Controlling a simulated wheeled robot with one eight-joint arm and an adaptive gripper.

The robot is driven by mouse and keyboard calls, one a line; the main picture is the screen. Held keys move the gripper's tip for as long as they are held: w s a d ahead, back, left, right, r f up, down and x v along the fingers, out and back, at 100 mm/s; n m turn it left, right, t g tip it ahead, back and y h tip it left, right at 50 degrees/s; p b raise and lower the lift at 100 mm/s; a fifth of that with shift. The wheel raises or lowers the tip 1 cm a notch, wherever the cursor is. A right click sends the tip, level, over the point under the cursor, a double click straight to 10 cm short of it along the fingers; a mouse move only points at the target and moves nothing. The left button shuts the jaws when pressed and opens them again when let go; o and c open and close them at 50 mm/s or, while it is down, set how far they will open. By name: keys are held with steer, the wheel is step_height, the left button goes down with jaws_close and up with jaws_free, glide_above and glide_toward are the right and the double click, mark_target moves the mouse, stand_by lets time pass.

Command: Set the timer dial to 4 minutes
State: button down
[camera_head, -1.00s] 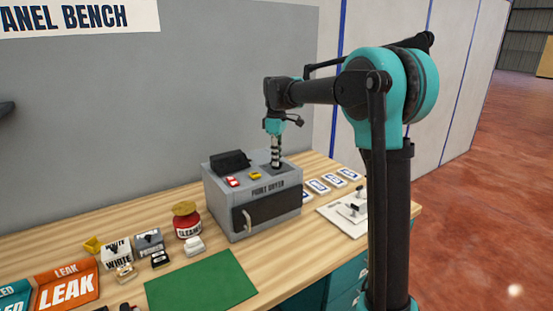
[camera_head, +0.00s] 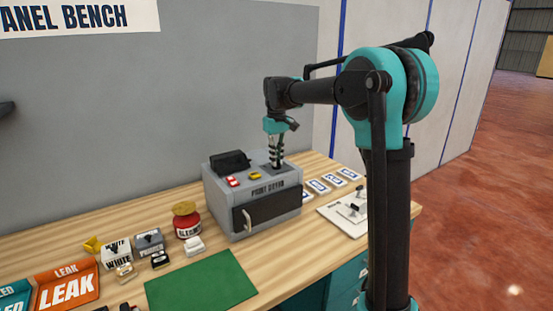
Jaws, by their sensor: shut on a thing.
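The grey paint dryer (camera_head: 225,207) stands on the wooden bench, with its dark door and pale handle on the front. My gripper (camera_head: 277,163) points down onto the right part of the dryer's top panel. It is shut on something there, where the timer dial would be. The dial itself is hidden by the fingers, and its setting cannot be read. A red control (camera_head: 233,182) and a yellow control (camera_head: 255,175) sit on the top to the left of my gripper.
A red jar (camera_head: 187,226), small pots and a green mat (camera_head: 200,281) lie left of and in front of the dryer. Several blue-and-white cards (camera_head: 319,186) and a white board (camera_head: 335,222) lie to its right. A grey panel stands behind.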

stand_by(0.4)
steer(key=c, duration=1.6)
jaws_free()
step_height(320, 180, up, 12)
steer(key=shift+r, duration=0.1)
